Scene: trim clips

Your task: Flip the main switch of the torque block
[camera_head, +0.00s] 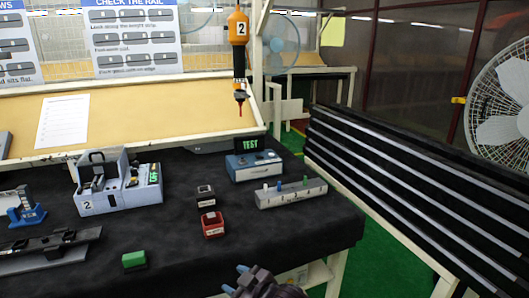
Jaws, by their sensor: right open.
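A long grey block (291,194) with white, blue and green upright levers lies near the right end of the black-covered table. Behind it stands a blue-grey box (254,166) with a dark screen (250,144) reading TEST in green. I cannot tell from any readable label which of these is the torque block, or which part is its main switch. My right gripper (236,279) shows at the bottom middle, in front of the table's front edge. Its blue-tipped fingers are apart with nothing visible between them. It is well short of the grey block. My left gripper is out of view.
An orange screwdriver (238,27) marked 2 hangs above the table. A grey fixture (103,184) marked 2, a black-and-white cube (206,196), a red holder (212,224) and a green block (134,259) stand further left. Black rails (400,185) slope down at the right.

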